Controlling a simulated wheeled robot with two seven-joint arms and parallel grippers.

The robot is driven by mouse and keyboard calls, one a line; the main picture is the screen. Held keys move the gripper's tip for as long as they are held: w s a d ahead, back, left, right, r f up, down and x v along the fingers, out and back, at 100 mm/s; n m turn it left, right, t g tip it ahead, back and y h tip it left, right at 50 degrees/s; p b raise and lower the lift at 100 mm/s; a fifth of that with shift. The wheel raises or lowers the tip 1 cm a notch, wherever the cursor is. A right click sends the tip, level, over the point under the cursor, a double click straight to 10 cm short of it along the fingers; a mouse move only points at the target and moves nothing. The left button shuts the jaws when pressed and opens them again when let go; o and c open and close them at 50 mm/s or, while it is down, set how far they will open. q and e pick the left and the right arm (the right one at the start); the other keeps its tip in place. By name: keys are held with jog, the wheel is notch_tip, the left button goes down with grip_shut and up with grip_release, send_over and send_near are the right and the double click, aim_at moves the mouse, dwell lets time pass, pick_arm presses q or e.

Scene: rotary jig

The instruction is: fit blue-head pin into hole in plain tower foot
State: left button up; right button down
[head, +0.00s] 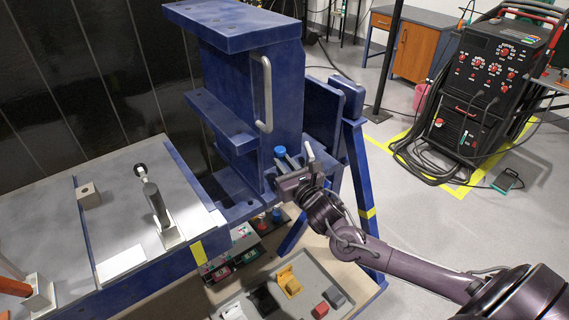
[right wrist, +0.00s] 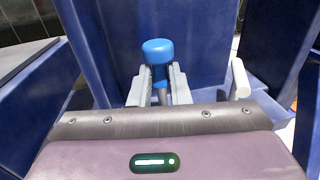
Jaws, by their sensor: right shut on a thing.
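The blue-head pin (head: 280,151) is held upright at the right side of the blue tower (head: 262,95). My right gripper (head: 288,162) is shut on it. In the right wrist view the pin's blue head (right wrist: 158,50) stands above the two grey fingers, with its grey shank between them. The lower end of the pin is hidden by the gripper. A blue foot (head: 238,206) shows at the tower's base, below and left of the gripper. I cannot make out the plain foot's hole in either view. My left gripper is not in view.
A pale metal handle (head: 263,95) stands out from the tower. A blue trestle (head: 358,190) is close to the right. Below lies a grey tray (head: 325,275) with coloured parts. A table with a clamp (head: 156,205) is at left. Open floor lies at right.

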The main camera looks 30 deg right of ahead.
jog(key=shift+f+b, duration=2.4)
jog(key=shift+f, duration=1)
jog(key=c, duration=1.3)
grip_release()
jog(key=shift+s+a+b, duration=0.1)
jog(key=shift+s+b, duration=0.35)
jog(key=shift+s, duration=3.45)
